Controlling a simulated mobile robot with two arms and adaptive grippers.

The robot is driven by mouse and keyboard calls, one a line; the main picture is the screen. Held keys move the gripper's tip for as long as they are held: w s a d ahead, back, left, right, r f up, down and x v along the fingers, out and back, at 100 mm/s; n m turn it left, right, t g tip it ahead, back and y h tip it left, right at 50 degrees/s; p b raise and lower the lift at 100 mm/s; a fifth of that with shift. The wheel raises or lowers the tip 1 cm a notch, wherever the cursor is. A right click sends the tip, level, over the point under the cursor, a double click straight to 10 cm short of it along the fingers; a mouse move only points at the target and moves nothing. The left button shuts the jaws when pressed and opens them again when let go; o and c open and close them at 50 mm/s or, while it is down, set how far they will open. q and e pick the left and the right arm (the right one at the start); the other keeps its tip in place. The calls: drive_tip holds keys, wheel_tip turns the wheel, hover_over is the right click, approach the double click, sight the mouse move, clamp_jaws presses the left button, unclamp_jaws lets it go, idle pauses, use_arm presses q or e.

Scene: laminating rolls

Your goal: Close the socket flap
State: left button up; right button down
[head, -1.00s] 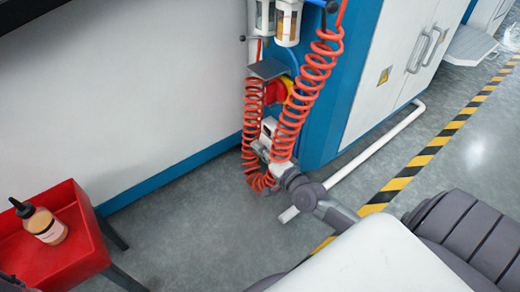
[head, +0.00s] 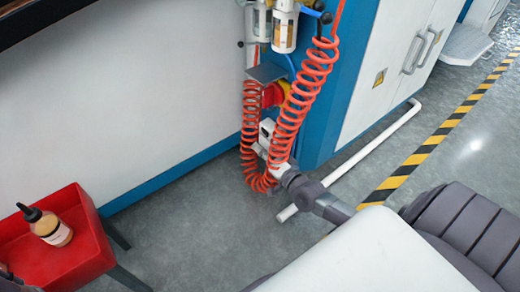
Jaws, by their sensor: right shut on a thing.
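On the blue side of the machine a dark grey plate (head: 267,72) sticks out about level above a red part (head: 272,94) with a yellow edge. It looks like a raised flap, but I cannot be sure that it is the socket flap. Below it, among orange coiled hoses, is a pale grey-white block (head: 266,131). My right gripper (head: 261,149) is at the lower side of this block, well below the plate, and appears shut on it. Hose coils partly hide the fingers, so the contact is unclear. My left gripper cannot be made out.
Orange coiled hoses (head: 306,88) hang in front of and beside my right gripper. Filter bowls (head: 284,28) hang above. A white pipe (head: 362,153) runs low along the floor. A red tray (head: 60,238) holding a bottle (head: 48,228) stands at lower left. Floor between is clear.

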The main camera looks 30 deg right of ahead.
drive_tip(key=shift+w+d+r, duration=0.1)
drive_tip(key=shift+d+r, duration=0.15)
drive_tip(key=shift+d, duration=0.1)
idle(0.5)
drive_tip(key=c, duration=1.2)
unclamp_jaws()
drive_tip(key=shift+c, duration=0.2)
drive_tip(key=shift+f, duration=0.1)
drive_tip(key=shift+f+m+b, duration=0.15)
drive_tip(key=shift+m+b, duration=0.15)
drive_tip(key=shift+b, duration=0.1)
drive_tip(key=shift+a+m+b, duration=0.45)
drive_tip(key=shift+m+b, duration=0.55)
drive_tip(key=shift+b, duration=0.05)
drive_tip(key=s+r+p, duration=0.1)
drive_tip(key=s+p, duration=0.7)
drive_tip(key=s, duration=0.6)
drive_tip(key=a+r+n+t+y+p, duration=0.1)
drive_tip(key=a+r+n+t+p, duration=0.2)
drive_tip(key=r, duration=1.2)
drive_tip(key=a+r+n+t+y+p, duration=0.2)
drive_tip(key=a+r+p, duration=0.4)
drive_tip(key=a+r, duration=0.4)
wheel_tip(320, 180, up, 6)
drive_tip(key=shift+a+r+n+t+p, duration=0.1)
drive_tip(key=shift+a+n+t+p, duration=0.15)
drive_tip(key=shift+n+t, duration=0.6)
